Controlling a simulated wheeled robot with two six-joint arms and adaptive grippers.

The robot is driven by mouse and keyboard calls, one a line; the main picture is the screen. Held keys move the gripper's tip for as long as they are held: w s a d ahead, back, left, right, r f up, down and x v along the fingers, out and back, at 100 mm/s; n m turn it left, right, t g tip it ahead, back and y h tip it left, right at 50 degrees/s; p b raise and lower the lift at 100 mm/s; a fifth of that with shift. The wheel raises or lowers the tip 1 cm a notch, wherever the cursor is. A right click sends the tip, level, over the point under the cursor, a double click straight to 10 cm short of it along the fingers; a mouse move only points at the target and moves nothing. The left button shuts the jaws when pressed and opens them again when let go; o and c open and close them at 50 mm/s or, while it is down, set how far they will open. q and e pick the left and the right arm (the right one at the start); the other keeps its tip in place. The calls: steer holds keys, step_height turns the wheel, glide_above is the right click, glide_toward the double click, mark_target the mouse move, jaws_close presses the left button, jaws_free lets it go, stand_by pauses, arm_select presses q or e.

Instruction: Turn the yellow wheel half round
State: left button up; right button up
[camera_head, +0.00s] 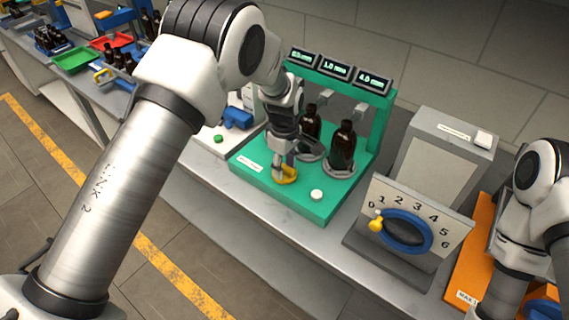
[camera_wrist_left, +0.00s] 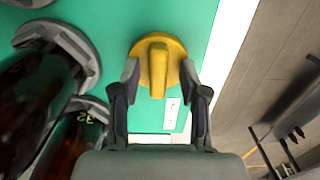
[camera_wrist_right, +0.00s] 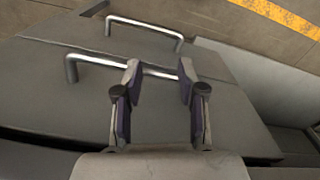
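The yellow wheel (camera_head: 290,177) sits on the green station's base (camera_head: 318,208). In the left wrist view the wheel (camera_wrist_left: 158,50) is a round yellow disc with a raised bar across it. The bar lines up roughly with the picture's height. My left gripper (camera_head: 283,168) is over the wheel. In the left wrist view its fingers (camera_wrist_left: 161,76) are open, one on each side of the wheel, with the bar between them. I cannot tell whether they touch the rim. My right gripper (camera_wrist_right: 158,68) is open and empty, with grey panels and bar handles beyond it.
Amber bottles (camera_head: 342,147) stand in grey holders right beside my left gripper. A white button (camera_head: 316,194) is on the green base. A blue dial (camera_head: 405,232) with a numbered plate stands to the right. Red (camera_head: 110,41) and green (camera_head: 75,59) trays are far left.

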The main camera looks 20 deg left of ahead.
mark_target(285, 166)
arm_select(q)
steer(key=shift+r, duration=0.15)
step_height(285, 166, up, 12)
stand_by(0.3)
stand_by(0.4)
